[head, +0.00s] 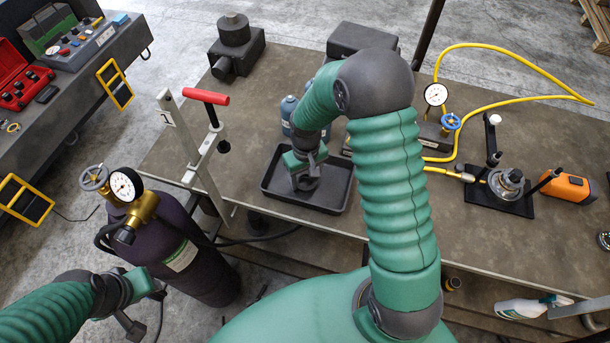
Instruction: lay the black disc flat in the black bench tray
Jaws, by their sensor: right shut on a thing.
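The black bench tray (335,197) lies on the bench at the middle of the head view, a shallow dark box with a raised rim. My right gripper (303,176) reaches down over the left part of the tray and is shut on the black disc (306,184). The disc is small and dark, partly covered by the jaws; I cannot tell whether it touches the tray floor. My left gripper (146,308) is at the lower left, off the bench, with its fingers apart and empty.
A red-handled clamp post (205,140) stands left of the tray, and blue bottles (288,112) stand behind it. A purple gas cylinder (180,245) stands before the bench. A black fixture (500,192) with a yellow hose is at the right. Bench right of my arm has bare room.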

